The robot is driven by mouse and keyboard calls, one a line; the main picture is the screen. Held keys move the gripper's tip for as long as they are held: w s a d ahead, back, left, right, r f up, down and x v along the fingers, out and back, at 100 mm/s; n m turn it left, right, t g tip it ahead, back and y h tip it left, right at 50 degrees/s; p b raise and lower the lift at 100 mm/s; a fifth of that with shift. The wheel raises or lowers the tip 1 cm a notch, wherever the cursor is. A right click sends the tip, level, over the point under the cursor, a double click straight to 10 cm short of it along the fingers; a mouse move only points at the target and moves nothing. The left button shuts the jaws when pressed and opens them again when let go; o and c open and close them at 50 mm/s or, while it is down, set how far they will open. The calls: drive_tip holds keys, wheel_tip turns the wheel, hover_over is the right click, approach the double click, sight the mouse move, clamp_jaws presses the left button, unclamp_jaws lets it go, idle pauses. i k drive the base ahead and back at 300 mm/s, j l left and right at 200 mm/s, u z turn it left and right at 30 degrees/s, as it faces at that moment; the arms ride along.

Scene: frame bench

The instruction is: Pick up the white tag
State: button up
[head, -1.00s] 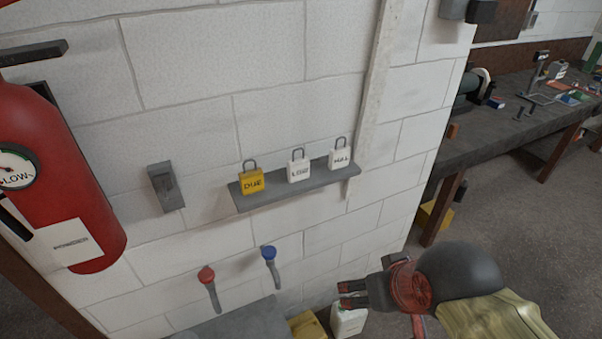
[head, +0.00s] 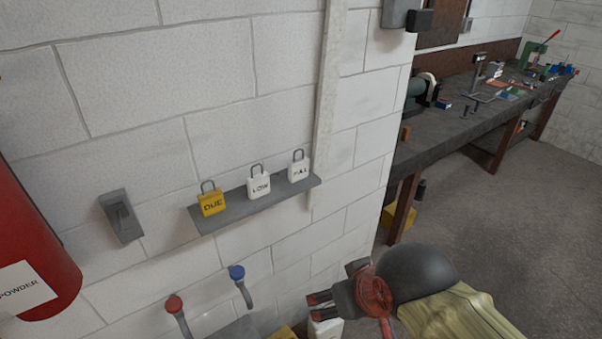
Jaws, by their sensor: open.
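Two white padlock-shaped tags with grey shackles stand on a small grey wall shelf (head: 228,213). One white tag (head: 259,187) reads LOW and is in the middle. The other white tag (head: 299,171) appears to read FULL and is at the shelf's right end. A yellow tag (head: 211,203) reading DUE stands at the left. My gripper (head: 314,306) is at the bottom of the head view, below the shelf and apart from all the tags. Its fingers point left, are open and seem empty.
A red extinguisher (head: 30,250) is at the left edge. A grey switch (head: 121,217) is on the wall. Red (head: 173,305) and blue (head: 237,272) capped levers are below the shelf. A cluttered workbench (head: 450,130) stands right, with open floor before it.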

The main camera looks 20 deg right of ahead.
sight(258, 184)
drive_tip(key=i+l, duration=1.1)
drive_tip(key=l+z, duration=0.05)
